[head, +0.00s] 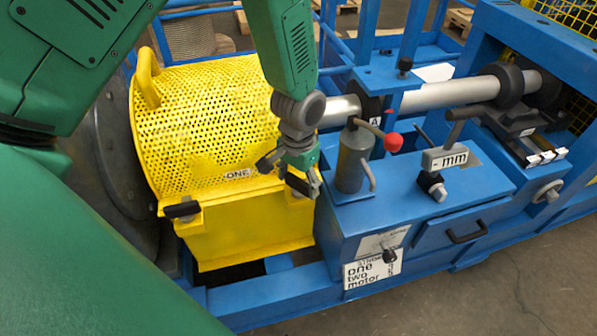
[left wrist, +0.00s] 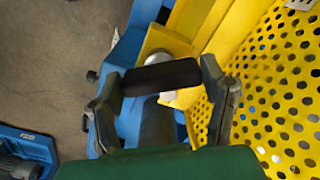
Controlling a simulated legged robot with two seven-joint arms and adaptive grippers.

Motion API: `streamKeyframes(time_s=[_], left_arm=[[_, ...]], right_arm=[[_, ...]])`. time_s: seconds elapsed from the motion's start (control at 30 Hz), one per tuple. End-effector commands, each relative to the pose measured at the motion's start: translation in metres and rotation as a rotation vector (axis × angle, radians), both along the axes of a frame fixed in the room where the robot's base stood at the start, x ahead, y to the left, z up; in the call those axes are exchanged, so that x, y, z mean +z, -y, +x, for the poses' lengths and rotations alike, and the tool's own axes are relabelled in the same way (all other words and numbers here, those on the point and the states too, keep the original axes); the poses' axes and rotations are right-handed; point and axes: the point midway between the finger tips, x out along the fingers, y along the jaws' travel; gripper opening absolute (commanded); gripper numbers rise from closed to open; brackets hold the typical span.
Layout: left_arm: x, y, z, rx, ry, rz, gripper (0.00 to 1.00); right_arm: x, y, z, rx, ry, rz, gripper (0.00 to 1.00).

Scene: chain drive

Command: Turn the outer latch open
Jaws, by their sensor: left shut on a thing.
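The yellow perforated guard (head: 215,120) has a black-handled latch (head: 181,210) at its lower left front, clear of my grippers. A second latch is at the guard's lower right front, mostly hidden by my left gripper (head: 300,183) in the head view. In the left wrist view, this latch's black bar handle (left wrist: 162,77) lies crosswise between the two fingers of my left gripper (left wrist: 165,82), which are shut on it. A round pale pivot (left wrist: 158,58) shows beside the handle. My right gripper is not in view.
The blue machine bench (head: 420,205) stands right of the guard, with a grey cylinder (head: 352,160) and a red-knobbed lever (head: 393,142) close to my left gripper. A steel shaft (head: 450,94) runs behind. Open floor (head: 500,285) lies at the lower right.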

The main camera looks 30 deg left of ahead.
Motion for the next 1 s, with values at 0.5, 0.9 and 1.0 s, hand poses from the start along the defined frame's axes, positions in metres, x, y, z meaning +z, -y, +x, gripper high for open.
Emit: streamKeyframes(time_s=[0.5, 0.9, 1.0], left_arm=[[0.003, 0.001, 0.006, -0.444, 0.015, -0.002, 0.37], [0.001, 0.002, 0.006, -0.615, 0.016, -0.001, 0.37], [0.001, 0.002, 0.006, -0.63, 0.016, -0.001, 0.37]], right_arm=[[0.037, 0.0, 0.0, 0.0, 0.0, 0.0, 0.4], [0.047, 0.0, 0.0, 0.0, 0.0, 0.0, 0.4], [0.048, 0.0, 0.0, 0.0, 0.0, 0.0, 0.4]])
